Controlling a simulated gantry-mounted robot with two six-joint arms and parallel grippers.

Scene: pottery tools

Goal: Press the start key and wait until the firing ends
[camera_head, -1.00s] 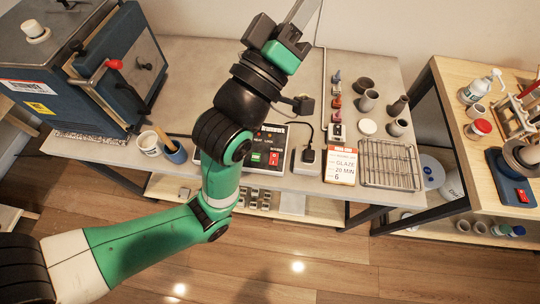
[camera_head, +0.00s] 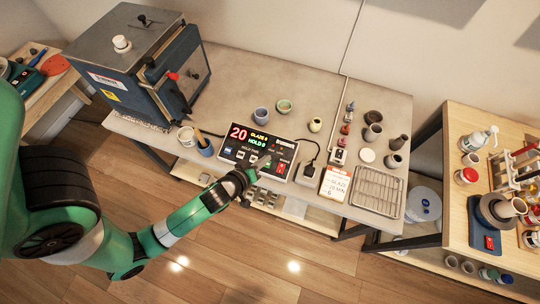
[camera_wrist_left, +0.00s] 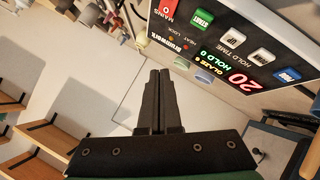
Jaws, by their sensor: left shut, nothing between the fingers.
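The controller panel (camera_head: 235,151) lies tilted on the bench. Its display shows a red 20, a yellow GLAZE 6 and a green HOLD 0. In the left wrist view the green START key (camera_wrist_left: 203,18) sits beside the red MAINS switch (camera_wrist_left: 169,8). My left gripper (camera_head: 262,161) is shut and empty at the panel's front, close to the START key, which it partly covers in the head view. In the wrist view its fingertips (camera_wrist_left: 159,72) look apart from the key; contact cannot be told. The blue kiln (camera_head: 178,88) stands at the left with its door shut. My right gripper is out of view.

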